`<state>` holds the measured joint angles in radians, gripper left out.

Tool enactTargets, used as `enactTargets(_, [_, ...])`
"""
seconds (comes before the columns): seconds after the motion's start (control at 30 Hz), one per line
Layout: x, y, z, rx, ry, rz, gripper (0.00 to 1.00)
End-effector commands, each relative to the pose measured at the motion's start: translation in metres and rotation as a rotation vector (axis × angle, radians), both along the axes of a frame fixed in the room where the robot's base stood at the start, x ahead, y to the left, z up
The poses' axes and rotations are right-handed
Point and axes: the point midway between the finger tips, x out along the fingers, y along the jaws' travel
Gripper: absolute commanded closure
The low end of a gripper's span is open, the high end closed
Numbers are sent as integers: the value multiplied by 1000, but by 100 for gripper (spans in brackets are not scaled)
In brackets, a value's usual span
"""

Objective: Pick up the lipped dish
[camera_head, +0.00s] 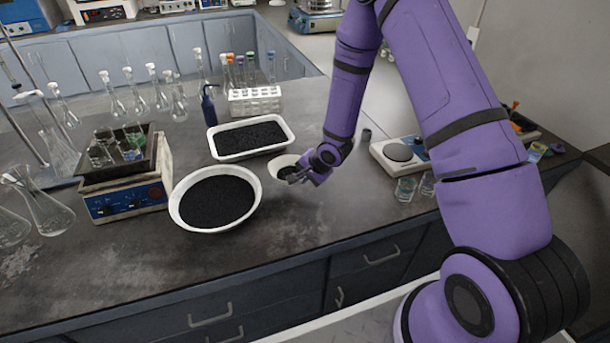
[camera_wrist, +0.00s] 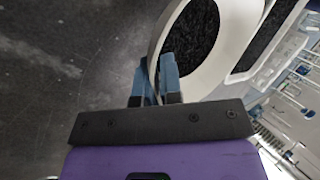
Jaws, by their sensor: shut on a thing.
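The dish's far side is cut off there. I cannot tell whether the dish touches the bench.
A large white bowl (camera_head: 213,229) and a rectangular white tray (camera_head: 240,154), both with black granules, stand close by on the left. A shaker (camera_head: 125,200) is farther left. A scale (camera_head: 391,160) and small beakers are on the right. The front bench is clear.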

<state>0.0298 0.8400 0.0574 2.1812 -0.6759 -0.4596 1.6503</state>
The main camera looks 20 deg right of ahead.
Motion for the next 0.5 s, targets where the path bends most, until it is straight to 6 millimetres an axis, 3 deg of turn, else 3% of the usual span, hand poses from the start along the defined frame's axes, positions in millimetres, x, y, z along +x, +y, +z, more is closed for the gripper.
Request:
enactTargets(0.3, [-68,30,7,0,1,1,100])
enactTargets(0.5, [-102,45,11,-1,1,-1,100])
